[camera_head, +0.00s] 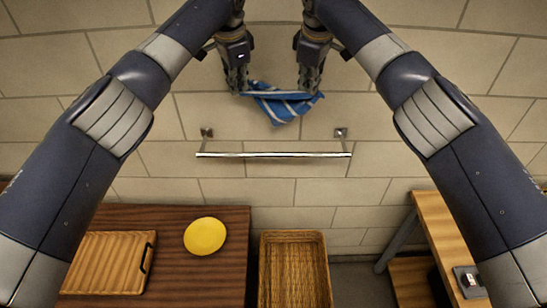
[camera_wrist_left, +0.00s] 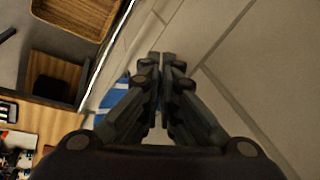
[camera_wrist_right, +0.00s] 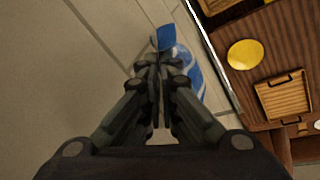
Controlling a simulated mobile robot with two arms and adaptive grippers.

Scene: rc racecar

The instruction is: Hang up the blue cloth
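The blue cloth (camera_head: 281,103) with white stripes hangs in the air between my two grippers, in front of the wall and above the rail. My left gripper (camera_head: 238,91) is shut on its left end; the cloth shows beside the fingers in the left wrist view (camera_wrist_left: 112,100). My right gripper (camera_head: 309,91) is shut on its right end, and the cloth shows past the fingertips in the right wrist view (camera_wrist_right: 188,75). The cloth sags in the middle. The metal rail (camera_head: 273,155) is fixed to the tiled wall below the cloth, apart from it.
Below the rail stands a wicker basket (camera_head: 294,236). A dark wooden table (camera_head: 228,218) at the left bears a yellow plate (camera_head: 205,236) and a wooden tray (camera_head: 148,270). Another wooden table (camera_head: 440,230) stands at the right. The wall around the rail is clear.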

